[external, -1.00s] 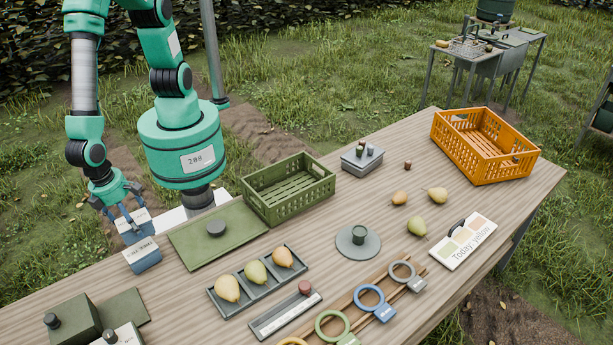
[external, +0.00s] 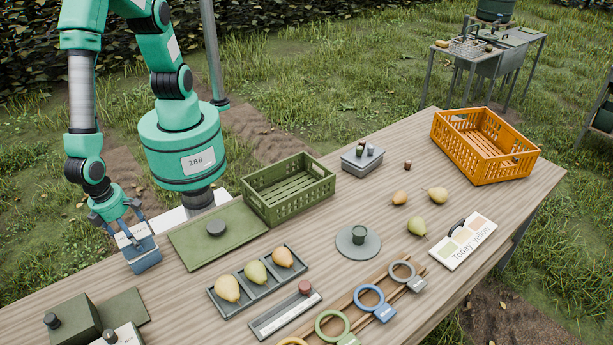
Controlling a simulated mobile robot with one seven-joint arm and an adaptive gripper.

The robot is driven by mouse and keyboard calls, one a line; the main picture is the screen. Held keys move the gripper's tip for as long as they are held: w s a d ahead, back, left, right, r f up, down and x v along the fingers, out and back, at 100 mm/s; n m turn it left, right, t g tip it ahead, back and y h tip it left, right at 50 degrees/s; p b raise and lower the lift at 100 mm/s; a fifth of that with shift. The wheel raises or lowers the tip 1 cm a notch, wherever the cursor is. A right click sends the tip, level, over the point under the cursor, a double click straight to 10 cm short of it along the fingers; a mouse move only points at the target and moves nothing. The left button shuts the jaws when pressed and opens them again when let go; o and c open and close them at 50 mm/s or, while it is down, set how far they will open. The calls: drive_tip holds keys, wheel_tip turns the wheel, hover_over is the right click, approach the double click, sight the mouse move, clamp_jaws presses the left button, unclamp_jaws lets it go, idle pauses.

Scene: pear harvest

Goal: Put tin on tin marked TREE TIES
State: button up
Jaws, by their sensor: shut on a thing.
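A blue tin with a pale top (external: 126,238) is between the fingers of my gripper (external: 134,226), at the left end of the wooden table. A second blue tin (external: 145,262) stands on the table directly under it. The held tin covers the top of the lower tin, so its lettering does not show now. The two tins look lined up, one over the other. I cannot tell whether they touch or a thin gap is left. My gripper is shut on the upper tin and points down.
A flat green board (external: 190,250) with a dark round knob lies just right of the tins. A green crate (external: 290,205) and a tray of pears (external: 235,308) are farther right. A dark green box (external: 72,325) stands at the near left. Bare table lies between.

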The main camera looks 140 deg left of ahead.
drive_tip(key=shift+f, duration=0.35)
drive_tip(key=o, duration=1.4)
drive_tip(key=shift+c, duration=0.2)
drive_tip(key=shift+r, duration=0.1)
drive_tip(key=r, duration=0.4)
drive_tip(key=d+r+p, duration=0.1)
drive_tip(key=r, duration=0.7)
drive_tip(key=shift+d+p, duration=0.35)
drive_tip(key=shift+p, duration=0.05)
